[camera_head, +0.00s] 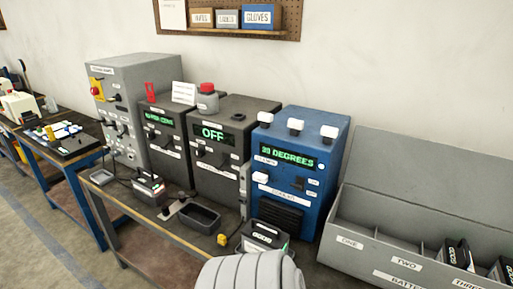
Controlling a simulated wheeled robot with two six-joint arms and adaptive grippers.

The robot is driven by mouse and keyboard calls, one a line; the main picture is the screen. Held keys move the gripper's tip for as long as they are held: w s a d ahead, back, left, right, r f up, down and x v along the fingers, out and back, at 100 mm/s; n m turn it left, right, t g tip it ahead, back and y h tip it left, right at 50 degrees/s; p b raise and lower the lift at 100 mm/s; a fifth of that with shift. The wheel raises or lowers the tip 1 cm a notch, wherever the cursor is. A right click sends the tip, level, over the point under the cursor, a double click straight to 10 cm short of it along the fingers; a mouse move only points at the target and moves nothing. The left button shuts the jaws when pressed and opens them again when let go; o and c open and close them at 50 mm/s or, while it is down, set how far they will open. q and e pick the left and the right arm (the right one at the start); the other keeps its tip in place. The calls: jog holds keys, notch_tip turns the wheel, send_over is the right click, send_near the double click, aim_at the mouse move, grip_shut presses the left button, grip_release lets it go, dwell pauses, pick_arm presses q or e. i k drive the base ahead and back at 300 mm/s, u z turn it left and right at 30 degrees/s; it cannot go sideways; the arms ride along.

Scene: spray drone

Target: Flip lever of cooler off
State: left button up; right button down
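The blue box (294,172), which seems to be the cooler, stands on the workbench right of centre. Its green display (288,155) reads 39 DEGREES, though the first digit is hard to read. A white-tipped lever (260,177) sticks out at the left of its front, below the display. Small dark switches (304,184) sit to the right of the lever. Several white knobs stand along its top. The small labels are too blurred to read surely. Neither of my grippers is in view.
A dark grey box (229,150) showing OFF stands left of the blue box, with another display box (166,137) and a tall grey cabinet (124,110) beyond. A grey battery bin (404,253) stands at right. A grey tray (198,216) and a battery unit (262,240) lie in front.

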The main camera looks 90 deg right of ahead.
aim_at(297, 185)
jog(key=z, duration=0.05)
jog(key=k, duration=1.15)
jog(key=z, duration=1.1)
